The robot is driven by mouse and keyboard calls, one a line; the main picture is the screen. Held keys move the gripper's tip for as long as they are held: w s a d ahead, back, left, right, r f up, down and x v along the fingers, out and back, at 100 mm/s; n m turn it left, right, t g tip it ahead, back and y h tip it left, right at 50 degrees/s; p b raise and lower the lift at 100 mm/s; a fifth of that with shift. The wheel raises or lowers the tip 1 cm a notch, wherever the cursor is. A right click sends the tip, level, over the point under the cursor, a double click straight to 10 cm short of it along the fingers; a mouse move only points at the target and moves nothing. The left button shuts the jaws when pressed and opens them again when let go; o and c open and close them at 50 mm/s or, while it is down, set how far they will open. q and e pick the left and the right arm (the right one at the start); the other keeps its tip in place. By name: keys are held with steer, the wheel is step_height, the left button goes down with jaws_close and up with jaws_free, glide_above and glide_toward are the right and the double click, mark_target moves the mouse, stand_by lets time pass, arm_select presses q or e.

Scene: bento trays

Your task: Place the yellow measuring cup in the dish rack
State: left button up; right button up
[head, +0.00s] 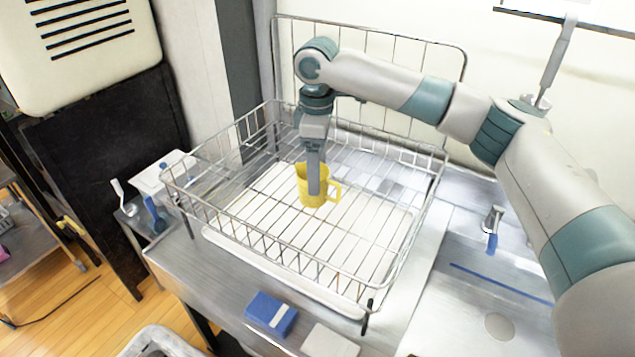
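The yellow measuring cup (331,191) is inside the wire dish rack (268,244), near its middle, with its handle toward the right. It looks upright, low over the rack's floor; I cannot tell whether it touches the wires. My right gripper (314,190) comes down from above, with its finger at the cup's near wall. It is seen edge-on, so the gap between its fingers is hidden and I cannot tell whether it grips the cup. My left gripper is not in view.
A blue sponge (271,313) and a white block (329,342) lie on the counter in front. The rack's wire walls surround the cup, with free floor around it.

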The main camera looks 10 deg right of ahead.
step_height(320, 180, up, 8)
steer(key=b, duration=0.2)
steer(key=shift+f, duration=0.2)
steer(key=shift+f, duration=0.1)
stand_by(0.4)
